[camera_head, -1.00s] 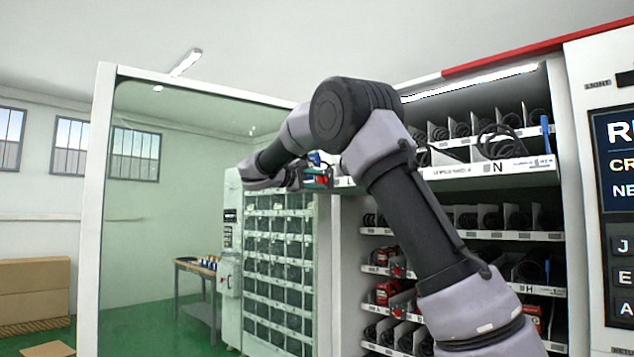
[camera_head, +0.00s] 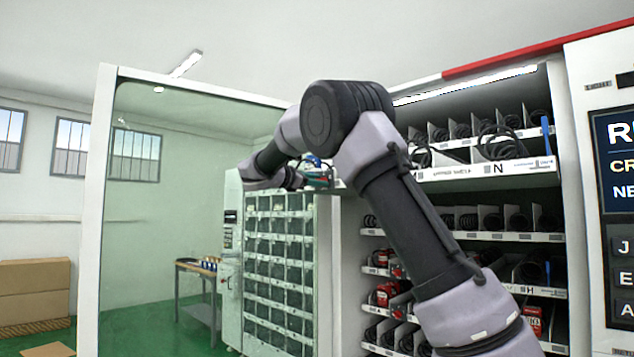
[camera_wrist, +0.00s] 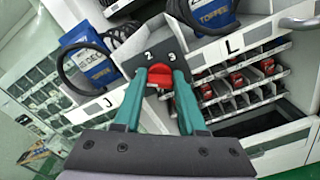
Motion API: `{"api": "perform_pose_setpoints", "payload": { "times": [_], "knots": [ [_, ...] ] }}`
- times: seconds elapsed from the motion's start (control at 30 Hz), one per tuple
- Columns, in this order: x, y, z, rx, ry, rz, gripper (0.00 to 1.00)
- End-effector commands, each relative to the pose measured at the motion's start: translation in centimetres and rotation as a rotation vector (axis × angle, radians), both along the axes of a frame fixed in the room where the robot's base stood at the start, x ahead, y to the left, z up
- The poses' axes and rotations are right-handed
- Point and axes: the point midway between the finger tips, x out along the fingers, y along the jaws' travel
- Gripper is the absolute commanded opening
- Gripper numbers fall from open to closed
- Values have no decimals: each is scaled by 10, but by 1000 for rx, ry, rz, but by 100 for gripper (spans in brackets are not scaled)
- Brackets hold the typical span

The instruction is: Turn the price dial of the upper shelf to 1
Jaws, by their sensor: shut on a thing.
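The red price dial (camera_wrist: 158,72) sits on a dark plate (camera_wrist: 140,45) at the shelf front in the wrist view. The numbers 2 and 3 show above and to the right of the dial; no 1 can be made out, and I cannot tell which number the dial points at. My gripper (camera_wrist: 160,77), with teal fingers, is shut on the red dial, one finger on each side. In the head view my gripper (camera_head: 318,180) is small beside the upper shelf (camera_head: 460,172), and my arm hides the dial there.
Blue bottles or boxes (camera_wrist: 92,66) stand on the shelf beside the dial, with black coils around them. Lower shelves (camera_wrist: 240,85) hold red items. The open glass door (camera_head: 100,200) stands left of my arm.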

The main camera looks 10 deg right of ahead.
Motion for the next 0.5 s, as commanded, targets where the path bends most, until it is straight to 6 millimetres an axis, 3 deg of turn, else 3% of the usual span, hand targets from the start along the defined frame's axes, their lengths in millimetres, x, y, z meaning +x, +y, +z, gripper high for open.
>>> {"api": "perform_pose_setpoints", "payload": {
  "times": [0.5],
  "knots": [
    [0, 1, -1, -35, 51, 1, 0]
  ]
}}
